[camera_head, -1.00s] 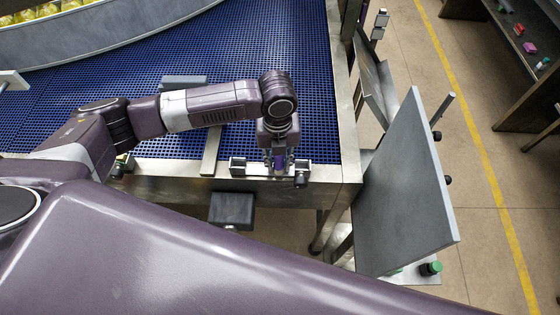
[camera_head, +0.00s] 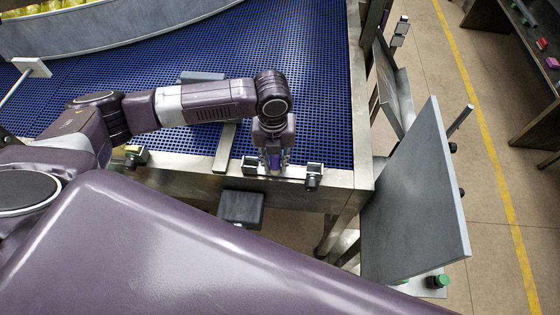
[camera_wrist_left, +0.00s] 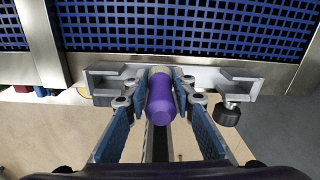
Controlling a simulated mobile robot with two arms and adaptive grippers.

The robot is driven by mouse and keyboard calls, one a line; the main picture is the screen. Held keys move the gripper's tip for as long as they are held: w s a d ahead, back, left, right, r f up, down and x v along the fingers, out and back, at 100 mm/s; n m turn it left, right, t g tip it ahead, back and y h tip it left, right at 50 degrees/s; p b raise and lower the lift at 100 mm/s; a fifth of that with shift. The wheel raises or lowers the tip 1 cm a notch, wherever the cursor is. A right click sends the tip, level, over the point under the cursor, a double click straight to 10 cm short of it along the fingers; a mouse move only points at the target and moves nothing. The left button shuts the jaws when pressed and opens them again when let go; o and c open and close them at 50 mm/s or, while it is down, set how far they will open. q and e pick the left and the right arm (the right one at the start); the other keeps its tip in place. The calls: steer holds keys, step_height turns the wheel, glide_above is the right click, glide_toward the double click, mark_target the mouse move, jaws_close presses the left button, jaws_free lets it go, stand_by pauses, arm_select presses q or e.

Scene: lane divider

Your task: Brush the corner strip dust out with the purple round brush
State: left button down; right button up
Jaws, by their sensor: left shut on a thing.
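The purple round brush (camera_wrist_left: 161,98) is between the fingers of my left gripper (camera_wrist_left: 161,105), which is shut on it. In the head view my left gripper (camera_head: 274,165) points down at the front rail of the blue conveyor, with a bit of purple showing between its fingers. The brush's far end meets a grey metal bracket (camera_wrist_left: 105,82) on the rail; whether it touches or rests in it I cannot tell. The brush's bristles are not visible. No corner strip or dust can be made out. My right gripper is not in view.
The blue mesh conveyor (camera_head: 310,70) lies behind the gripper, with a grey curved wall (camera_head: 120,40) at the back left. A large grey panel (camera_head: 418,205) stands tilted to the right. A dark box (camera_head: 241,207) sits below the rail. Floor with a yellow line (camera_head: 485,170) is at the right.

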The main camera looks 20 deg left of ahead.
mark_target(292, 172)
arm_select(q)
steer(key=shift+s+a, duration=0.15)
steer(key=shift+a, duration=0.4)
steer(key=shift+d, duration=0.1)
steer(key=shift+w+d+f, duration=0.1)
steer(key=shift+w+d, duration=0.05)
steer(key=shift+d, duration=0.65)
steer(key=shift+w+d+f, duration=0.1)
steer(key=shift+w+d, duration=0.05)
steer(key=shift+d, duration=0.65)
steer(key=shift+w+d, duration=0.2)
steer(key=shift+d, duration=0.45)
steer(key=shift+w+d, duration=0.2)
steer(key=shift+d, duration=0.4)
steer(key=shift+a, duration=0.15)
steer(key=shift+s+a+r, duration=0.1)
steer(key=shift+s+a, duration=0.05)
steer(key=shift+a, duration=0.55)
steer(key=shift+s+a+r, duration=0.1)
steer(key=shift+s+a, duration=0.05)
steer(key=shift+a, duration=0.55)
steer(key=shift+a, duration=0.1)
